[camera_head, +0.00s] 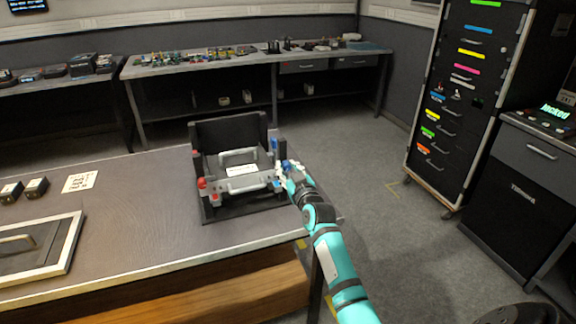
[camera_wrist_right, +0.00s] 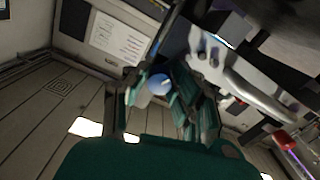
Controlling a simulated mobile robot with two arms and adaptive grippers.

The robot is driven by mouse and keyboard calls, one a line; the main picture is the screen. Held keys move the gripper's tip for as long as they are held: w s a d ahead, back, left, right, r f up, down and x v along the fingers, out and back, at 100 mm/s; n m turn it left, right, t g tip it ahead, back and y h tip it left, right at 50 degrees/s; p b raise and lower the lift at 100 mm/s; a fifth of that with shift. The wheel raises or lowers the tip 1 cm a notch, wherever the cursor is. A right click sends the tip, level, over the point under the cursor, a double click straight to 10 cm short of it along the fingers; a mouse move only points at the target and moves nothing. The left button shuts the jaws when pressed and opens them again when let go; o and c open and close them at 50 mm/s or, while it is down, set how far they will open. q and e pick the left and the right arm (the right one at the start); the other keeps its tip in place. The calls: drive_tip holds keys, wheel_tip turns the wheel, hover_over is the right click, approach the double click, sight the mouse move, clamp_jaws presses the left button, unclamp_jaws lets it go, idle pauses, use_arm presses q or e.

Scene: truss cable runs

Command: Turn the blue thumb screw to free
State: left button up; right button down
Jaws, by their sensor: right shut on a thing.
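The blue thumb screw (camera_wrist_right: 158,84) shows between the two teal fingers of my right gripper (camera_wrist_right: 157,95) in the wrist view, and the gripper is shut on it. In the head view, my right gripper (camera_head: 287,173) is at the right front corner of a black fixture (camera_head: 230,131), where a bit of blue (camera_head: 286,165) shows beside the fingers. The fingers hide most of the screw there. A grey plate with a handle (camera_head: 247,183) crosses the front of the fixture. My left gripper is not in view.
Red knobs (camera_head: 202,183) stand at the fixture's left front. A framed panel (camera_head: 40,250), small black blocks (camera_head: 36,187) and a white printed card (camera_head: 80,181) lie on the table at left. The table between them and the fixture is clear.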

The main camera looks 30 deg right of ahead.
drive_tip(key=m+p, duration=0.2)
drive_tip(key=m, duration=0.4)
drive_tip(key=shift+m, duration=0.3)
drive_tip(key=m+p, duration=0.1)
drive_tip(key=m, duration=0.5)
idle(0.4)
drive_tip(key=c, duration=1.1)
unclamp_jaws()
drive_tip(key=v, duration=1.2)
